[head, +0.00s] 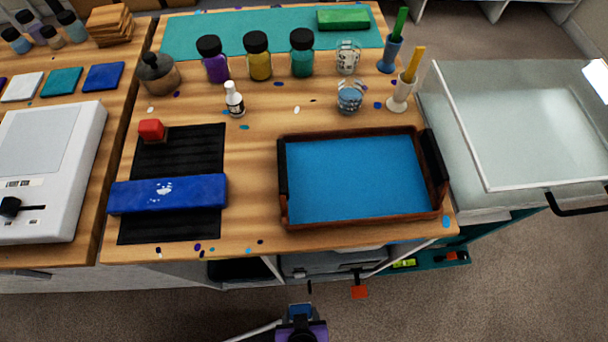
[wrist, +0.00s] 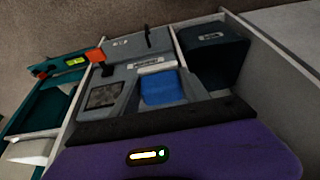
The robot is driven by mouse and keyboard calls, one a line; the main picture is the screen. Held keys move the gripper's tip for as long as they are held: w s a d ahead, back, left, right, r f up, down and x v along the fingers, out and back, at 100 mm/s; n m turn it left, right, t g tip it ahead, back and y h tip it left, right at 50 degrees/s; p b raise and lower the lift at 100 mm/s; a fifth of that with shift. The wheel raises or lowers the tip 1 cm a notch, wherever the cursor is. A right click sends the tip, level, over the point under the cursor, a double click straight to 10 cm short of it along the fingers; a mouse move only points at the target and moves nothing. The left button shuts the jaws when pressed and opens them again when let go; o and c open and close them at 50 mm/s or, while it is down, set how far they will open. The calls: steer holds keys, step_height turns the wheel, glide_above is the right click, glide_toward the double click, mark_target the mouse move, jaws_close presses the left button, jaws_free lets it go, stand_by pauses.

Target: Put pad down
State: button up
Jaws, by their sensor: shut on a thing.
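My gripper (head: 300,313) is low in front of the table, at the bottom of the head view. It appears shut on a small blue pad (wrist: 162,88), which shows between grey finger-like shapes in the wrist view. The pad also shows as a small blue patch in the head view (head: 300,309). I cannot tell whether the pad touches anything else.
The wooden table (head: 255,180) holds a blue-filled tray (head: 282,215), a black mat (head: 165,228), a blue pouch (head: 168,192) and a red block (head: 151,130). Bottles and cups stand behind. A glass-lidded box (head: 540,120) is at right.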

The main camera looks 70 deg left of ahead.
steer(key=w+a, duration=0.1)
steer(key=a, duration=0.3)
steer(key=w+a, duration=0.1)
steer(key=a, duration=0.3)
steer(key=w+a, duration=0.2)
steer(key=a, duration=0.3)
steer(key=shift+a, duration=0.1)
steer(key=a, duration=0.2)
steer(key=a+f+b, duration=0.1)
steer(key=shift+w+a, duration=0.3)
steer(key=shift+w, duration=0.1)
steer(key=shift+f, duration=0.25)
steer(key=shift+f, duration=0.1)
steer(key=o, duration=1.2)
steer(key=shift+c, duration=0.2)
steer(key=p+v, duration=0.2)
steer(key=v, duration=1)
